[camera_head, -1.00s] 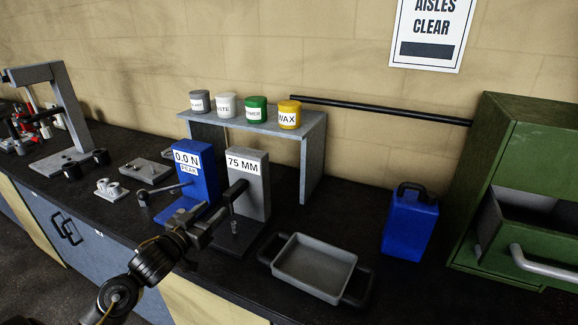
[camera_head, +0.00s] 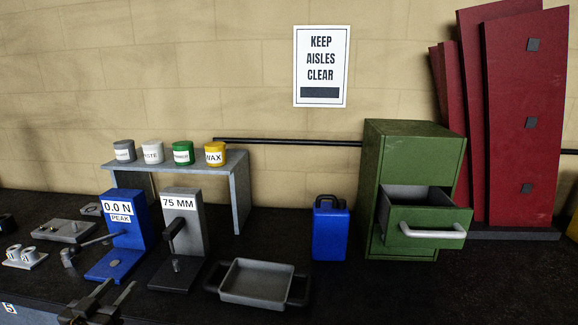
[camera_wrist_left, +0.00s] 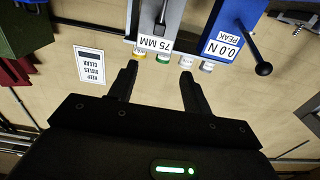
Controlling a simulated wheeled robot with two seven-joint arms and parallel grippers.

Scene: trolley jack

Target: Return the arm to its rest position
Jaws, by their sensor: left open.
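My left gripper (camera_head: 112,294) shows at the lower left of the head view, low in front of the blue gauge and the grey stand. Its two fingers are apart with nothing between them. The left wrist view also shows the open fingers (camera_wrist_left: 156,88), with the scene upside down beyond them. The blue gauge (camera_head: 122,238) reads 0.0 N PEAK. The grey stand (camera_head: 190,222) reads 75 MM and has a dark lever. Both stand upright, apart from the fingers. My right gripper is not in view.
A grey tray (camera_head: 231,297) with dark handles lies right of the stand. A blue canister (camera_head: 330,235) and a green cabinet (camera_head: 408,160) with its drawer (camera_head: 425,238) pulled out stand further right. A grey shelf (camera_head: 240,190) holds several small jars. Dark bench top is clear at front right.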

